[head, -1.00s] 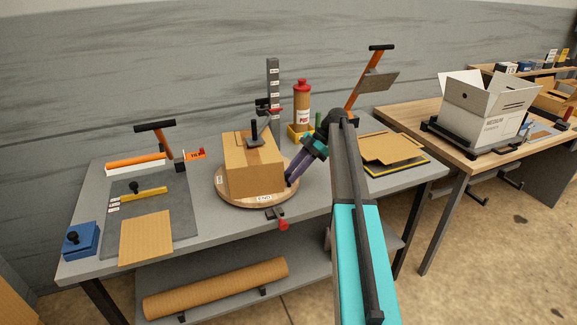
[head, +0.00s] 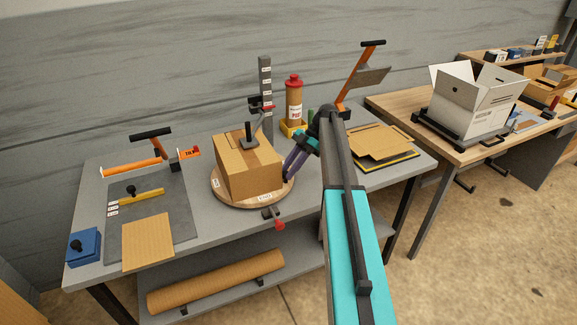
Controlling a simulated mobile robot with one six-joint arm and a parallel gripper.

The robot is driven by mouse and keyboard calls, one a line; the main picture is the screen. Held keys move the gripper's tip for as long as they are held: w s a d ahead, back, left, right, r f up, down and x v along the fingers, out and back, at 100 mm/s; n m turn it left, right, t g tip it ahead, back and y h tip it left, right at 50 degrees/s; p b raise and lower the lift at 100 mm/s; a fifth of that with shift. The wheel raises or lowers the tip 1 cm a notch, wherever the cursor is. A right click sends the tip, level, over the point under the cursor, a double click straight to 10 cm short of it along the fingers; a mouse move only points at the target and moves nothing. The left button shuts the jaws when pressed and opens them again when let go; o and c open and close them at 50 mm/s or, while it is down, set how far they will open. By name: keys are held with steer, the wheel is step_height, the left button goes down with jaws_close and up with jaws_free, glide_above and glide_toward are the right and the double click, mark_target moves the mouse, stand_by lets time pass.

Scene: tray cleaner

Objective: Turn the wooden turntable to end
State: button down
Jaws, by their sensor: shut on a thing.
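The round wooden turntable (head: 236,203) sits on the grey workbench in the head view. A closed brown cardboard box (head: 248,178) stands on it, turned at an angle to the bench edge. A white label reading END (head: 264,197) is on the turntable's front rim, and another label (head: 216,183) is on its left rim. My gripper (head: 287,175) reaches down at the turntable's right edge, close beside the box. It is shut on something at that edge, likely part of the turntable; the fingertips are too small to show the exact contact.
A red-handled clamp (head: 278,224) sits at the bench's front edge, just before the turntable. A grey labelled post (head: 265,85) and a red-capped bottle (head: 294,103) stand behind. Flat cardboard (head: 380,143) lies to the right. A grey mat (head: 175,217) lies left.

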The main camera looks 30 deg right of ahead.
stand_by(0.4)
steer(key=c, duration=1.5)
jaws_free()
steer(key=shift+o, duration=0.2)
steer(key=p+v, duration=0.4)
steer(key=shift+r, duration=0.15)
steer(key=shift+p+v, duration=1.65)
steer(key=shift+p, duration=0.1)
